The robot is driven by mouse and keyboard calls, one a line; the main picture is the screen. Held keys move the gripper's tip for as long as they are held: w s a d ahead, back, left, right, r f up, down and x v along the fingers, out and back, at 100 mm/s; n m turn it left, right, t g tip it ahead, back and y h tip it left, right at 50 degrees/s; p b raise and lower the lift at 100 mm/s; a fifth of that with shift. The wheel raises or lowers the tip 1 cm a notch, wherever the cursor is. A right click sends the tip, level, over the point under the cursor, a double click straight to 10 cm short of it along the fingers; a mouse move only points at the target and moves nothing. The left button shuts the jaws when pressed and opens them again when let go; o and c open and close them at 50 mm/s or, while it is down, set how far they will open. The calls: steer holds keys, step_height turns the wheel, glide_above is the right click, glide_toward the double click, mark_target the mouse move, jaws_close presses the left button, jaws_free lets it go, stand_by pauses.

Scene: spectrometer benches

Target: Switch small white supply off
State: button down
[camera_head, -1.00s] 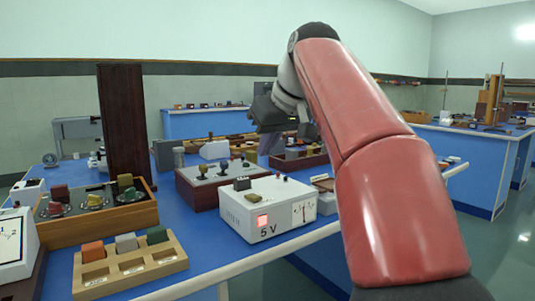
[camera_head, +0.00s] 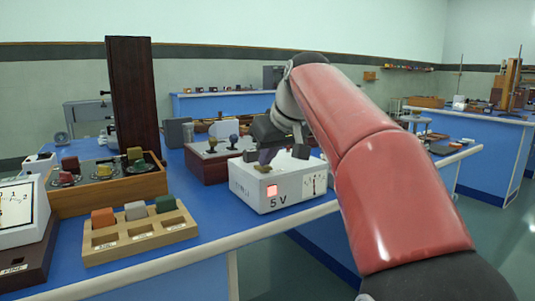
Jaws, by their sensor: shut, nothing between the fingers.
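The small white supply (camera_head: 250,196) is a white box marked "5 V" on the blue bench. My gripper (camera_head: 266,156) is dark, shut and empty. It is low over the top of the supply, just above the brownish part. I cannot tell whether it touches. The gripper hides part of the supply's top.
A wooden tray of coloured blocks (camera_head: 140,243) lies to the left along the bench's front edge. A dark box with levers (camera_head: 205,167) stands close behind the supply. A tall dark board (camera_head: 132,95) rises at the left.

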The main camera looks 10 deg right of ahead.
steer(key=shift+f, duration=0.1)
steer(key=f+b, duration=0.1)
steer(key=b, duration=0.1)
steer(key=shift+s+f+t+b, duration=0.1)
steer(key=shift+s+t+b, duration=0.05)
steer(key=shift+t+b, duration=0.2)
steer(key=shift+r, duration=0.3)
steer(key=shift+p, duration=0.3)
steer(key=shift+r+p, duration=0.75)
steer(key=shift+r, duration=0.1)
steer(key=shift+r+p, duration=0.35)
steer(key=shift+p, duration=0.05)
steer(key=r+p, duration=0.4)
steer(key=shift+s, duration=0.2)
steer(key=s+d+r, duration=0.2)
steer(key=s+r, duration=0.3)
steer(key=s, duration=0.2)
steer(key=shift+s+d, duration=0.35)
